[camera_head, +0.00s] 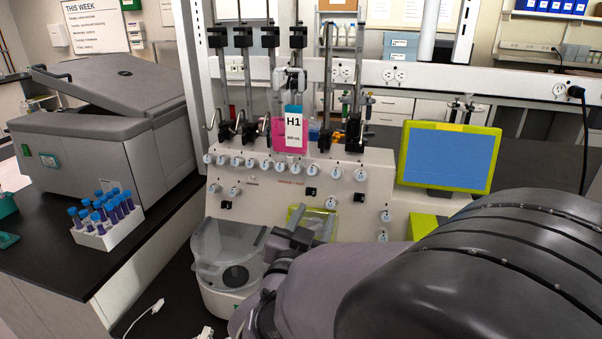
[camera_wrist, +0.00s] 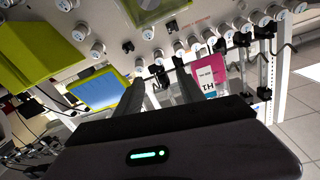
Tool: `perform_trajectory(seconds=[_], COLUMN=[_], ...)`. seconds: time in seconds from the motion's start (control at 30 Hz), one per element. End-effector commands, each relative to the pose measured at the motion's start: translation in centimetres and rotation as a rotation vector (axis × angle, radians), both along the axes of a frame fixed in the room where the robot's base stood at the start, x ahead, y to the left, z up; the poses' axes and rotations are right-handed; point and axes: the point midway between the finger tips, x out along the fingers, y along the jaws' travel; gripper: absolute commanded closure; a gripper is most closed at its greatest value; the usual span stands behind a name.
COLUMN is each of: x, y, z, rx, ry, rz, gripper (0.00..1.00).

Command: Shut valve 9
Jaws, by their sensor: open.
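The cell processor's white panel (camera_head: 260,195) carries a row of small white valve knobs (camera_head: 312,170) with a few more below. Their numbers are too small to read, so I cannot tell which is valve 9. My gripper (camera_head: 312,220) is in front of the lower panel, partly hidden by my arm. In the wrist view my gripper (camera_wrist: 160,80) is open and its two fingers are apart, with no object between them. Beyond the fingertips are white valve knobs (camera_wrist: 179,48) on the tilted panel. Some panel knobs may be hidden behind my arm.
A pink and blue bag labelled H1 (camera_head: 293,130) hangs above the knob row. A blue screen with a yellow-green frame (camera_head: 449,157) stands to the right. A clear round bowl (camera_head: 228,245) is at lower left. A tube rack (camera_head: 112,236) and grey centrifuge (camera_head: 115,120) are farther left.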

Motion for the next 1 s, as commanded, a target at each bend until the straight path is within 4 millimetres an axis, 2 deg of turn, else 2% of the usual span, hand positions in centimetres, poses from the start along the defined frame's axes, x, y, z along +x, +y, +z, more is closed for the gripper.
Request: perform_trajectory(seconds=[0.07, 0.17, 0.5, 0.6, 0.8, 1.0], x=[0.5, 2.4, 11.9, 13.8, 15.8, 16.0], y=[-0.3, -1.2, -5.0, -5.8, -6.5, -6.6], z=[0.0, 0.3, 0.1, 0.1, 0.2, 0.3], rx=[-0.015, -0.015, -0.013, -0.014, -0.014, -0.014], ry=[-0.007, -0.008, -0.008, -0.007, -0.007, -0.007], rz=[-0.010, -0.013, -0.011, -0.010, -0.008, -0.007], gripper=[0.54, 0.54, 0.54, 0.54, 0.54, 0.54])
